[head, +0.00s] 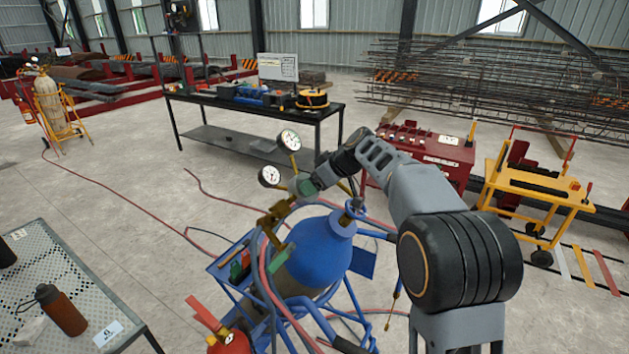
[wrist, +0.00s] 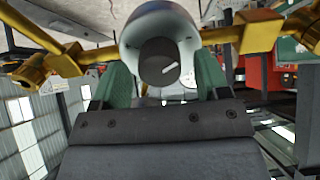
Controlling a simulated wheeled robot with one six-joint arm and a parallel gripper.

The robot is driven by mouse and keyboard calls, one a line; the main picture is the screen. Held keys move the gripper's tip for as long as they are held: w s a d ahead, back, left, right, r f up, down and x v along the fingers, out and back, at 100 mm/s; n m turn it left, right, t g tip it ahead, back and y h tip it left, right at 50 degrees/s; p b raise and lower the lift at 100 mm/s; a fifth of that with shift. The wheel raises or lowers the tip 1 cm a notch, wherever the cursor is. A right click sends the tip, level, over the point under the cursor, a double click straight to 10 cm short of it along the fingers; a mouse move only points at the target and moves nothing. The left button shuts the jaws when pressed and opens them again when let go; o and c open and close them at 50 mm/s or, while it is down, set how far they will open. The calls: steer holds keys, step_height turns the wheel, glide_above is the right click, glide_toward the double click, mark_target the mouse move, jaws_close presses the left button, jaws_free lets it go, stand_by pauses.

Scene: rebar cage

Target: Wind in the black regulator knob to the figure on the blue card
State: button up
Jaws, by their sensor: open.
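The black regulator knob (wrist: 157,62) shows in the wrist view with a white mark pointing right and slightly up. It sits on a rounded pale body between brass fittings. My gripper (wrist: 161,76) is open, with one green finger on each side of the knob; I cannot tell whether they touch it. In the head view my gripper (head: 301,187) is at the regulator, above the blue cylinder (head: 325,240), and hides the knob. Two round white gauges (head: 290,140) stand beside it; their readings are too small to tell. I cannot make out a blue card with a figure.
Hoses (head: 268,265) hang around the cylinder's blue trolley. A red extinguisher (head: 229,342) stands in front. A perforated table (head: 55,260) with a brown bottle (head: 62,310) is at the left. A black workbench (head: 240,103) stands behind. Brass pipes (wrist: 262,32) flank the knob closely.

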steer(key=shift+w+a+f, duration=0.15)
steer(key=shift+a+f, duration=0.05)
steer(key=shift+f, duration=0.05)
steer(key=c, duration=0.9)
